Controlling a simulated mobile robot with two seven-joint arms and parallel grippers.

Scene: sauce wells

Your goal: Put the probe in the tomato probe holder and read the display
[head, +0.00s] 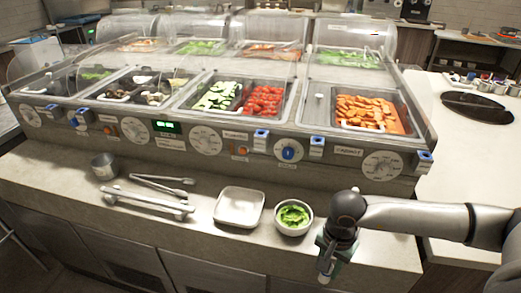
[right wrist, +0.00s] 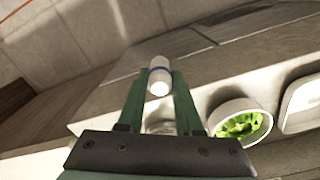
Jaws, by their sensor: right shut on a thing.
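My right gripper (head: 326,262) is low in front of the counter's edge, right of the green bowl. In the right wrist view its green fingers (right wrist: 158,92) are shut on a white probe with a blue band (right wrist: 160,76). The tomatoes (head: 264,101) lie in a middle well beside sliced cucumber. A blue-and-white holder (head: 261,138) is on the front panel below the tomatoes; its label is too small to read. Similar holders (head: 317,147) (head: 424,160) sit further right. A lit green display (head: 167,127) is at the panel's left; its digits are unclear. My left gripper is out of view.
On the counter stand a bowl of green food (head: 293,217), a white square dish (head: 239,207), tongs (head: 160,184), a metal bar (head: 147,202) and a metal cup (head: 104,166). Clear guards (head: 345,32) overhang the wells. Dials and a blue knob (head: 289,151) line the panel.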

